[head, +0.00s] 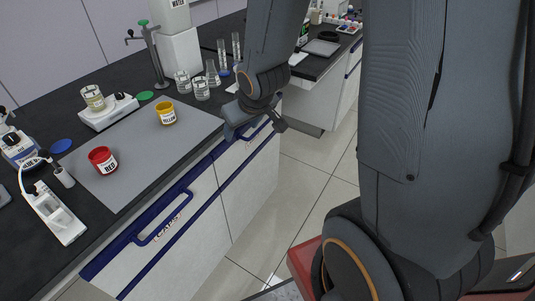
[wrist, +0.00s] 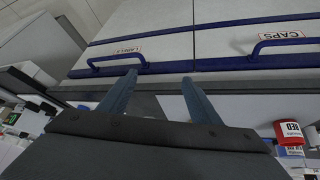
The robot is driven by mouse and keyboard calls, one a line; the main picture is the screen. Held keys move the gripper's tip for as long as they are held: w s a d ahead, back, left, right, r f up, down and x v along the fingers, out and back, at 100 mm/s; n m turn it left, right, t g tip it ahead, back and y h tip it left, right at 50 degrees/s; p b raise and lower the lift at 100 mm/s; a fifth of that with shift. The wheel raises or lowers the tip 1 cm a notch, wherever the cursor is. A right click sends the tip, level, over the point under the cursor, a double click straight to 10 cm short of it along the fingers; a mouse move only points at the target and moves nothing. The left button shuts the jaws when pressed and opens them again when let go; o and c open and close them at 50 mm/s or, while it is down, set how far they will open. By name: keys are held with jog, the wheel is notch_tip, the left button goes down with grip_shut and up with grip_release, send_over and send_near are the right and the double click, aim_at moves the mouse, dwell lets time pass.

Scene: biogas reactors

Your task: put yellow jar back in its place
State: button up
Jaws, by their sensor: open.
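The yellow jar (head: 167,113) stands upright on a grey mat (head: 139,138) on the dark bench, in the head view. It has a white label and looks open at the top. I cannot make it out in the wrist view. My gripper (head: 254,128) is open and empty, in front of the bench edge, right of the jar and apart from it. In the wrist view its two fingers (wrist: 159,80) are spread, with drawer fronts beyond them.
A red jar (head: 103,161) stands on the mat, nearer left. A scale with a beaker (head: 93,98), a blue lid (head: 61,146), a green lid (head: 145,96) and several pieces of glassware stand around. The blue-handled CAPS drawer (head: 168,228) is shut below. Clear floor (head: 300,190) lies right.

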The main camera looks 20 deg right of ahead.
jog(key=s+r+m+g, duration=0.1)
jog(key=s+g, duration=0.2)
jog(key=s, duration=0.4)
jog(key=s+d+r+m+g, duration=0.1)
jog(key=s+g, duration=0.1)
jog(key=s, duration=0.6)
jog(key=shift+d+m+g+h, duration=0.2)
jog(key=shift+m+g+h, duration=0.1)
jog(key=shift+g, duration=0.1)
dwell(0.8)
